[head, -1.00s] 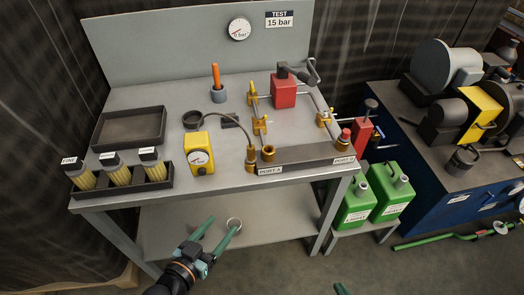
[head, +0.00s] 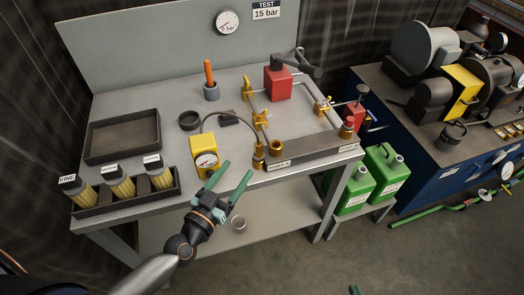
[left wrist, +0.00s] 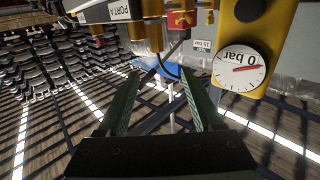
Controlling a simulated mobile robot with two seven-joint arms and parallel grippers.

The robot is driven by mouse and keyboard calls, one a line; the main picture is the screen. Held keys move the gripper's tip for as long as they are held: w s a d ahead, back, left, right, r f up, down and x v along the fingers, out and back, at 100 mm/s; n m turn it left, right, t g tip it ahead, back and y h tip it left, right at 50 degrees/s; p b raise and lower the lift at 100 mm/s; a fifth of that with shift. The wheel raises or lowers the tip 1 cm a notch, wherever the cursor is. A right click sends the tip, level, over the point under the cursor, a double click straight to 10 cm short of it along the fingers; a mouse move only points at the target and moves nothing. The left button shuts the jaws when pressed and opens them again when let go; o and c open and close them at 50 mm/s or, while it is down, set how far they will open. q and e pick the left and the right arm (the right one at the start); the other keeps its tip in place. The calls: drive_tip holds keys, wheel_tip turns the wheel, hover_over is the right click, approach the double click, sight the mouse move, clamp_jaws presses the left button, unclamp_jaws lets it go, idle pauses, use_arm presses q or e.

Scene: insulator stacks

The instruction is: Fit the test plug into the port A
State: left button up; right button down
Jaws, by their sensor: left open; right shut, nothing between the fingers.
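The PORT A label (head: 279,165) is on the front of the grey bar (head: 315,148) at the bench's front edge; it also shows inverted in the left wrist view (left wrist: 119,11). Beside it stand an open brass socket (head: 276,147) and a brass fitting (head: 258,155), which the hose (head: 238,116) from the yellow gauge (head: 204,154) reaches. I cannot tell for certain which part is the test plug. My left gripper (head: 232,170) is open and empty, in front of the bench edge, below the gauge and fitting. Only the tip of my right gripper (head: 355,290) shows at the bottom edge, shut and empty.
A filter rack (head: 125,195) and an empty tray (head: 125,136) occupy the bench's left. A red pump block (head: 278,83), brass valves and pipes stand behind the bar. An orange-handled tool (head: 209,75) stands in a grey holder. Green canisters (head: 355,190) stand low at right.

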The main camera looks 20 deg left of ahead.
sight(256, 148)
use_arm(q)
drive_tip(key=w, duration=0.3)
drive_tip(key=w+d, duration=0.1)
drive_tip(key=w, duration=0.2)
drive_tip(key=shift+w+d, duration=0.2)
drive_tip(key=shift+w, duration=0.15)
drive_tip(key=shift+w+d+f+b, duration=0.15)
drive_tip(key=shift+w+d+f, duration=0.1)
drive_tip(key=shift+w, duration=0.6)
drive_tip(key=shift+w+d+f+b, duration=0.1)
drive_tip(key=shift+w+d+b, duration=0.1)
drive_tip(key=shift+w, duration=0.65)
drive_tip(key=shift+w+d+f+b, duration=0.15)
drive_tip(key=shift+w+d+f, duration=0.1)
drive_tip(key=shift+w, duration=0.6)
drive_tip(key=shift+r, duration=0.1)
clamp_jaws()
